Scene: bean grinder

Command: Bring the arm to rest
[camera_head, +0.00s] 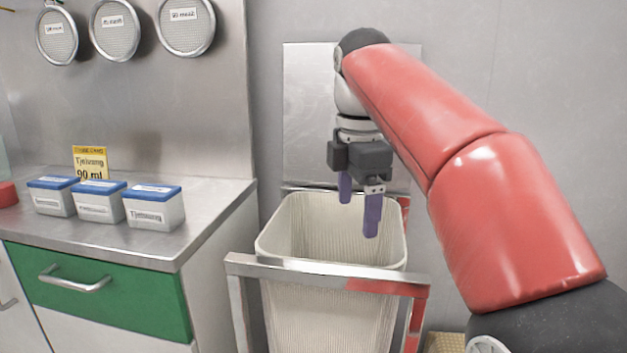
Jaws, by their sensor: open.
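My red arm (430,130) reaches in from the right and bends down at its far end. My gripper (358,212) points downward with its two purple fingers apart. It is open and nothing shows between the fingers. In the picture it hangs at the opening of a cream-coloured bin (332,312), with the fingers in front of the bin's inner back wall. I cannot tell whether the fingertips are above the rim or inside it. The bottom of the bin is hidden.
A metal frame (300,272) surrounds the bin. At left, a steel counter (215,196) holds several blue-lidded boxes (153,212) and a yellow sign (90,160). A green drawer (100,292) is below. Round sieves (116,32) hang above. Grey wall (530,80) stands behind.

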